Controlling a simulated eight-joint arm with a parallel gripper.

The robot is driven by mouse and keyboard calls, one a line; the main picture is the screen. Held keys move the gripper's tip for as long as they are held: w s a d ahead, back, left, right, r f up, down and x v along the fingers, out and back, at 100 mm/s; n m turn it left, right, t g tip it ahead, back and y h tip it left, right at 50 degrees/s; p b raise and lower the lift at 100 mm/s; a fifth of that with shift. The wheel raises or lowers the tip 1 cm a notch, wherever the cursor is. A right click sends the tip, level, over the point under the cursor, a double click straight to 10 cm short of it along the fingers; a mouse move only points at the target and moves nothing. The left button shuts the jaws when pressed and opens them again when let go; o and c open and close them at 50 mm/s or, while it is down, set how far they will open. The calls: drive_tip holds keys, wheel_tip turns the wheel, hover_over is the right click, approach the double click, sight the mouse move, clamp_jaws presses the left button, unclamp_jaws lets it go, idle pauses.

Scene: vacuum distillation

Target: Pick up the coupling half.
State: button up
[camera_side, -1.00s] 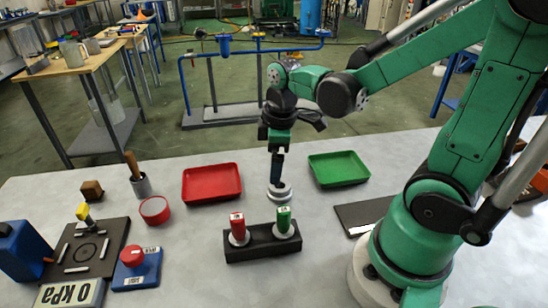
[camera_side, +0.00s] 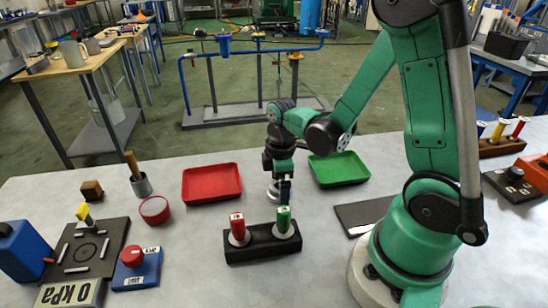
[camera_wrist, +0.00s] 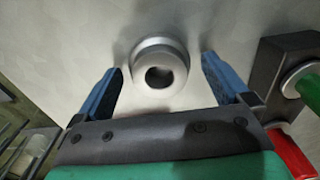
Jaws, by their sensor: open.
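The coupling half is a silver-grey round flange with a raised hub and a dark central hole; in the wrist view (camera_wrist: 160,67) it sits on the pale table between and just ahead of my fingers. In the side view (camera_side: 272,192) it is partly hidden behind my gripper. My gripper (camera_wrist: 161,80) is open, with a blue finger on each side of the coupling half and a visible gap to both. In the side view my gripper (camera_side: 282,193) points down, low over the table behind the black block.
A black block (camera_side: 264,254) with a red handle (camera_side: 238,228) and a green handle (camera_side: 284,220) stands close in front. A red tray (camera_side: 212,198) and a green tray (camera_side: 338,183) lie behind. A dark plate (camera_side: 350,218) lies at right. Table front left holds a gauge display and fixtures.

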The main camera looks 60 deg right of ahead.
clamp_jaws()
idle(0.3)
drive_tip(key=shift+r, duration=0.15)
